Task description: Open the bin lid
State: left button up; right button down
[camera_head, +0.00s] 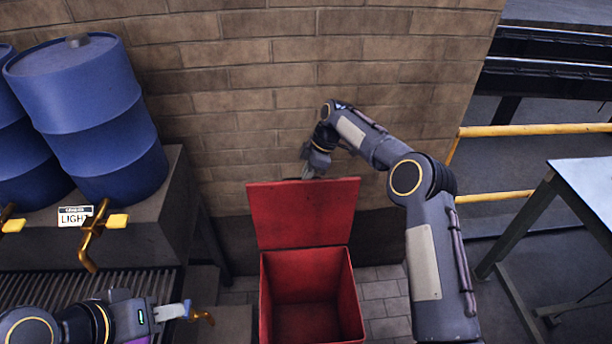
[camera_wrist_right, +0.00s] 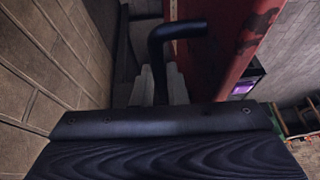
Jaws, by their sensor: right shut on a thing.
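The red bin (camera_head: 312,295) stands open in front of the brick wall, and its inside looks empty. Its red lid (camera_head: 303,212) is raised and stands nearly upright at the back; it also shows edge-on in the right wrist view (camera_wrist_right: 236,45). My right gripper (camera_head: 308,168) is behind the lid's top edge. In the right wrist view, its grey fingers (camera_wrist_right: 162,88) are shut on the black bent lid handle (camera_wrist_right: 176,32). My left gripper (camera_head: 180,311) is low at the left, beside a brass-coloured fitting; its jaw gap is unclear.
Blue barrels (camera_head: 95,115) stand on a ledge at the left, with brass taps (camera_head: 93,237) and a label in front. A metal grate (camera_head: 60,288) lies below. A table (camera_head: 590,190) and yellow rails (camera_head: 535,130) are at the right. The wall is close behind the lid.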

jog(key=shift+s+d+f, duration=0.15)
jog(key=shift+s+f, duration=0.05)
jog(key=shift+f, duration=0.45)
jog(key=c, duration=1.8)
grip_release()
jog(key=shift+c, duration=0.2)
jog(key=o, duration=0.4)
jog(key=shift+w, duration=0.25)
jog(key=shift+r, duration=0.55)
jog(key=b+v, duration=0.1)
jog(key=v, duration=0.6)
jog(key=shift+r, duration=0.15)
jog(key=shift+d, duration=0.1)
